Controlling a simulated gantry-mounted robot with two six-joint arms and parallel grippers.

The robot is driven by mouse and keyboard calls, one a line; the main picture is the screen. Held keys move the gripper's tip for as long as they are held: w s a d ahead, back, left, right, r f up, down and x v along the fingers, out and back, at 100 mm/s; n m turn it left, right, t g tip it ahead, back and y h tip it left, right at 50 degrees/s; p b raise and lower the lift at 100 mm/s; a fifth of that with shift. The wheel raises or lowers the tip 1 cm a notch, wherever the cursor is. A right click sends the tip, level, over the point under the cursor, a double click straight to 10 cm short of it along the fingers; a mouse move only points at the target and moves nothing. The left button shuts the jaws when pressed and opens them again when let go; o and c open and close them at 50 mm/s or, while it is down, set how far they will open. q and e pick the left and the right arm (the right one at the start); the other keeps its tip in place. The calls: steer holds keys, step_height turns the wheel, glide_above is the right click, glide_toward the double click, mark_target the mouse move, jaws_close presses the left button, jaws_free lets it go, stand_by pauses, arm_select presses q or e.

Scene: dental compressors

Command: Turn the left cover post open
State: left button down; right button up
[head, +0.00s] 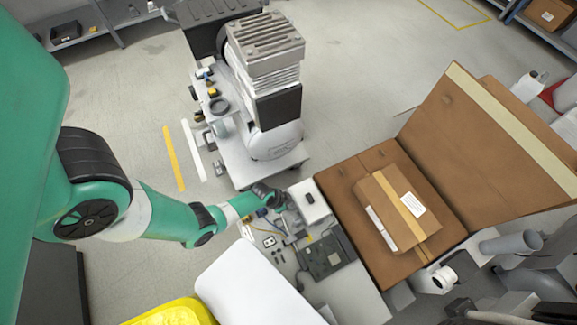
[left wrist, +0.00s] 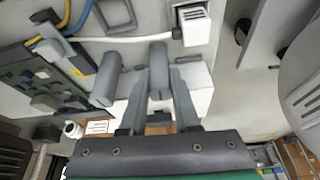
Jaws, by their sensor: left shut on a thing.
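My left gripper (head: 272,197) reaches down to the open equipment panel (head: 345,290) in the head view; its fingertips are small there. In the left wrist view, the left gripper (left wrist: 160,90) has its two fingers closed on either side of a grey cylindrical cover post (left wrist: 158,62). A second grey post (left wrist: 106,84) stands to its left in that picture, apart from the fingers. I cannot tell the post's turn angle for sure. My right gripper is not in view.
An open cardboard box (head: 340,190) with a smaller taped carton (head: 397,208) stands right of the panel. A compressor (head: 265,85) on a white base stands behind. Blue and yellow cables (left wrist: 62,35) run near the posts. A yellow bin (head: 175,312) is at the front.

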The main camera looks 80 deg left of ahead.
arm_select(q)
steer(key=m+h+b, duration=0.1)
steer(key=m, duration=0.2)
steer(key=shift+a+f, duration=0.1)
steer(key=shift+m+h, duration=0.5)
steer(key=shift+m, duration=0.5)
steer(key=shift+m+g+h, duration=0.4)
steer(key=shift+m, duration=0.8)
steer(key=shift+m+h+p, duration=0.3)
steer(key=shift+m+p, duration=0.1)
steer(key=shift+m, duration=0.8)
steer(key=shift+g, duration=0.3)
steer(key=c, duration=0.6)
jaws_free()
steer(key=shift+c, duration=0.2)
